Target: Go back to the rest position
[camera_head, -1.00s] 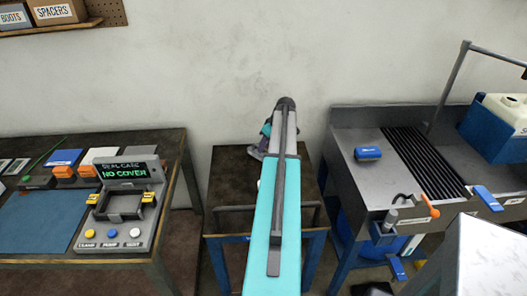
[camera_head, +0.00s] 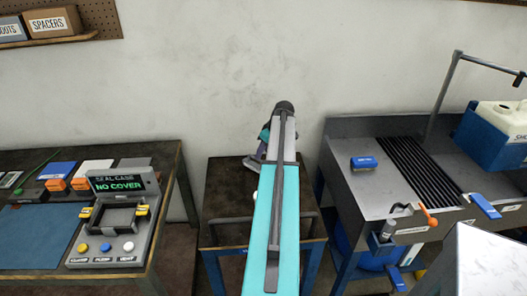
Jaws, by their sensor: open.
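My teal and grey arm (camera_head: 272,210) reaches forward from the bottom middle of the head view, above a small dark table (camera_head: 232,190). Its far joint (camera_head: 284,106) shows at the top of the arm. A part of the arm's far end (camera_head: 257,160) shows just left of the grey link and points down. The fingers of my gripper are hidden behind the arm, so no fingertips show. I cannot see anything held.
At left, a bench holds a seal case device (camera_head: 115,215) reading "NO COVER", a blue mat (camera_head: 40,237) and several small boxes. At right, a metal sink bench (camera_head: 365,195) carries a blue brush-like block (camera_head: 363,163), an orange-handled tap (camera_head: 428,214) and a blue crate (camera_head: 490,140).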

